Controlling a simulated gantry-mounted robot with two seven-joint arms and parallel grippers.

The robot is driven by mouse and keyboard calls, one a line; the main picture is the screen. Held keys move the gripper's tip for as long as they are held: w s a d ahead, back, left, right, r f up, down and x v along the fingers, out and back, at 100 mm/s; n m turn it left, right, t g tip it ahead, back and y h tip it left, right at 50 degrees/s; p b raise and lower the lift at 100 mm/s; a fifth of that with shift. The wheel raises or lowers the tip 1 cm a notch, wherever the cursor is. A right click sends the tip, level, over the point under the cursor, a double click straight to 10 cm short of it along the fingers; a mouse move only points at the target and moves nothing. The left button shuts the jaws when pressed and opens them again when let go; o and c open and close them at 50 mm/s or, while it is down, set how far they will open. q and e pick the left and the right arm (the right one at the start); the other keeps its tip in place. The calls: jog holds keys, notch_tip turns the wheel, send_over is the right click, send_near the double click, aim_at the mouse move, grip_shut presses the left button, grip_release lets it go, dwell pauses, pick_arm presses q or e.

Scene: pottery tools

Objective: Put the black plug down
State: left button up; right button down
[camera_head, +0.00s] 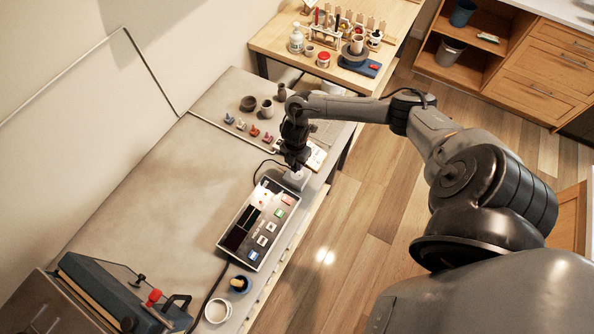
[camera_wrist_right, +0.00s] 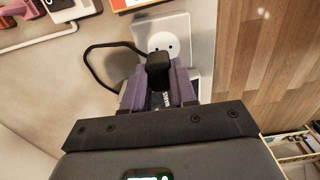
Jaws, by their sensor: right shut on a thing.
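In the right wrist view, the black plug (camera_wrist_right: 158,66) is between the two purple fingers of my right gripper (camera_wrist_right: 159,84), which is shut on it. A black cord (camera_wrist_right: 92,62) loops from the plug to the left. The plug overlaps the lower part of a white socket (camera_wrist_right: 163,38) with a round face; I cannot tell whether they touch. In the head view, my right gripper (camera_head: 294,164) points down just above the white socket (camera_head: 296,179), and the plug is too small and dark to make out. My left gripper is not in view.
A control box with buttons (camera_head: 258,226) lies just below the socket on the grey table (camera_head: 150,190). Small coloured pieces (camera_head: 254,131) and brown pots (camera_head: 267,108) stand behind. The table's right edge is close.

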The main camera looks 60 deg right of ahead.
jog(key=shift+r, duration=0.35)
dwell(0.3)
